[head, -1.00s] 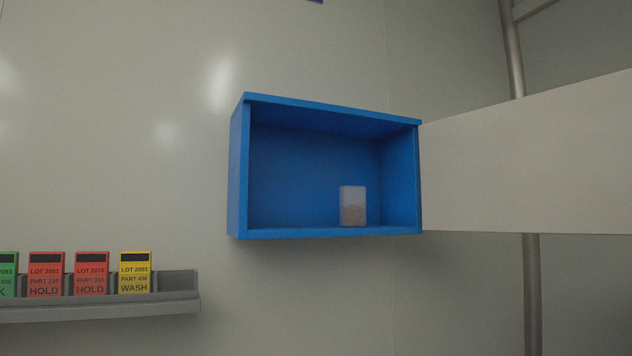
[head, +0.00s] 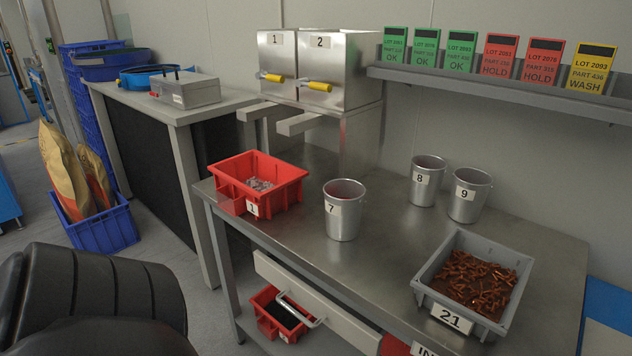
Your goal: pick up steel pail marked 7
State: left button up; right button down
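The steel pail marked 7 (head: 343,222) stands upright near the middle of the steel table in the head view. Its white label faces me, and its inside looks reddish near the rim. Two similar steel pails, marked 8 (head: 427,186) and 9 (head: 466,204), stand behind it to the right. A dark, blurred part of my own arm fills the lower left corner. Neither of my grippers' fingers shows in the view.
A red bin marked 1 (head: 228,192) sits left of pail 7. A grey bin marked 21 (head: 428,291) with brown parts is at front right. Two steel hoppers (head: 345,90) stand behind. An open drawer (head: 350,315) juts out below. Bare tabletop (head: 385,250) lies around pail 7.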

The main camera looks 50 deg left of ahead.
aim_at(345, 200)
jog(key=z, duration=0.45)
jog(key=k, duration=0.4)
jog(key=u, duration=1)
